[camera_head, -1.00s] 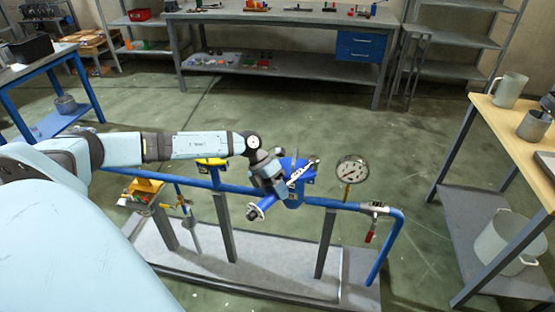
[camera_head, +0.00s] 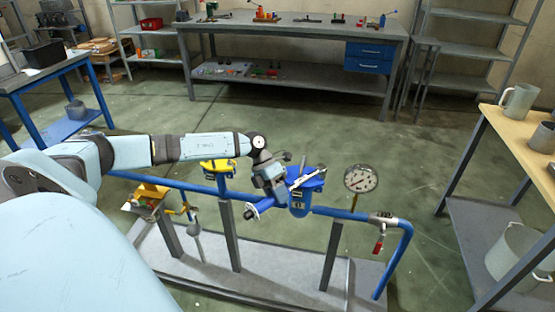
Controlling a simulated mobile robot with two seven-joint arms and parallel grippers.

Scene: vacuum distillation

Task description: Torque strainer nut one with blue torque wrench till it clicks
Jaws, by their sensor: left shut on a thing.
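The blue strainer (camera_head: 299,200) sits in the blue pipe run, with a blue top flange. My left gripper (camera_head: 284,186) is at the left side of that top, shut on a thin silvery tool (camera_head: 308,178), which looks like the torque wrench. The tool lies slantwise across the top. Its blue part cannot be told from the blue flange. The strainer nuts are too small or hidden behind the gripper and tool, so I cannot tell whether the tool sits on nut one. My right gripper is not in view.
A pressure gauge (camera_head: 360,179) stands right of the strainer. A red-handled valve (camera_head: 380,222) is farther right on the pipe. A yellow part (camera_head: 216,167) is on the pipe to the left. A wooden-topped table (camera_head: 525,135) stands at the right.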

